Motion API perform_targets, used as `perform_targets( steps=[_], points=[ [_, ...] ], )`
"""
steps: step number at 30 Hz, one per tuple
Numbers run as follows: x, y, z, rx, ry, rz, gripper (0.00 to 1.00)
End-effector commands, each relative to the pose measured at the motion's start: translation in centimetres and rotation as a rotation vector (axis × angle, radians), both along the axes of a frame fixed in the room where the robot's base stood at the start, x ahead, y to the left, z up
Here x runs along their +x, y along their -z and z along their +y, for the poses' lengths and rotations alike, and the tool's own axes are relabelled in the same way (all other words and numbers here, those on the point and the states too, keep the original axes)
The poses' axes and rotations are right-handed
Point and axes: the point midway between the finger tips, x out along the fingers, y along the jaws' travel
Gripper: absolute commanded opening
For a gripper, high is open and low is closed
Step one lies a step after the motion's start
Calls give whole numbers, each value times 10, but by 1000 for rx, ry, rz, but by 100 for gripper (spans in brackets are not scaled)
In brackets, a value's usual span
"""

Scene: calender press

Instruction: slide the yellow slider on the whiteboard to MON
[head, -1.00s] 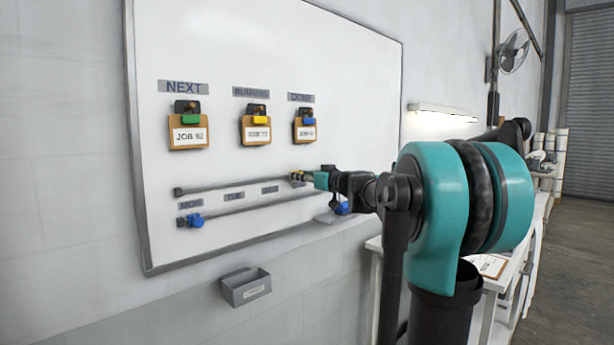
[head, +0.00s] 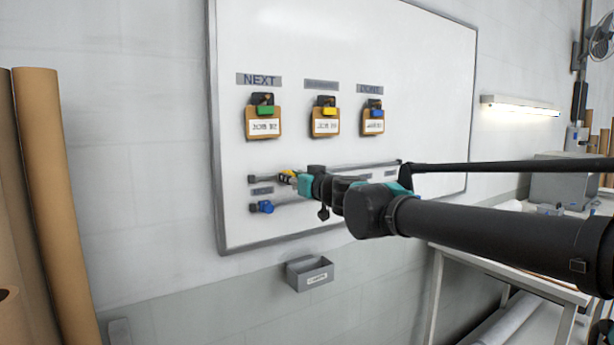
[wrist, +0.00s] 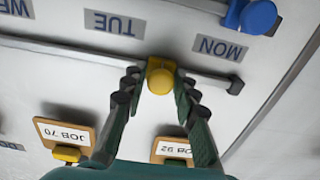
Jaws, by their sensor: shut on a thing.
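The yellow slider (head: 287,174) is on the upper rail of the whiteboard (head: 420,70), near the rail's left end. My gripper (head: 294,180) is shut on its yellow knob, which the wrist view also shows (wrist: 160,76) between my two fingers (wrist: 160,88). The MON label (head: 262,191) is below the rail, a little left of the slider. In the upside-down wrist view, the slider sits between the TUE label (wrist: 115,23) and the MON label (wrist: 220,47). The rail's end stop (wrist: 235,85) is a short way beyond the slider.
A blue slider (head: 264,207) sits at the left end of the lower rail. Job cards with green, yellow and blue clips hang above the rails. A grey box (head: 309,273) is on the wall below. Brown rolls (head: 48,200) stand at the left.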

Motion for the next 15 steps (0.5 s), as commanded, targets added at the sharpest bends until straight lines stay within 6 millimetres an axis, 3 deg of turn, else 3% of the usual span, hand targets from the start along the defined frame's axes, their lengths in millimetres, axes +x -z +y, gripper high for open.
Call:
perform_targets(
  steps=[6, 15],
  points=[
    [-8, 0, 11, 0, -1, 0, 0],
    [-9, 0, 12, 0, 0, 0, 0]
  ],
)
